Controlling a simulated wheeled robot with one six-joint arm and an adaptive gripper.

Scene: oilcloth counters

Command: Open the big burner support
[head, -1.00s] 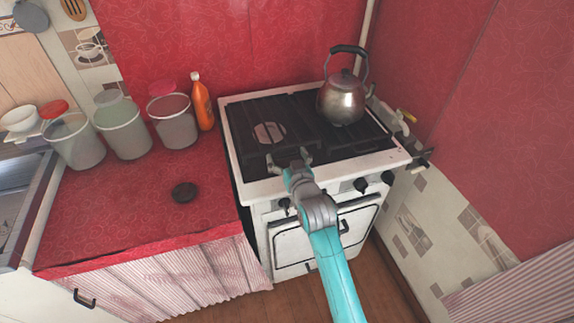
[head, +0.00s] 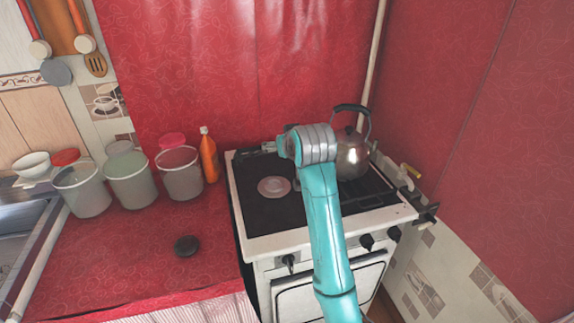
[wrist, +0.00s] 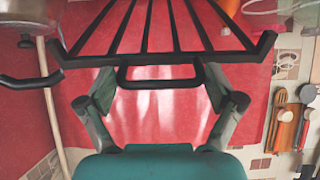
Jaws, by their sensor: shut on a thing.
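The big burner support (wrist: 160,58) is a black barred grate, seen close up in the wrist view. My gripper (wrist: 160,82) is shut on it, with a finger on each side of its small front loop. In the head view the support (head: 262,149) is raised at the back left of the stove (head: 268,222). My wrist hides most of it and my gripper's fingers there. The left half of the black stove top lies uncovered, with a round burner (head: 273,187) showing.
A metal kettle (head: 352,157) stands on the right half of the stove, close beside my wrist. An orange bottle (head: 209,158) and several tubs (head: 180,175) stand on the red counter to the left. A dark round lid (head: 186,245) lies on it.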

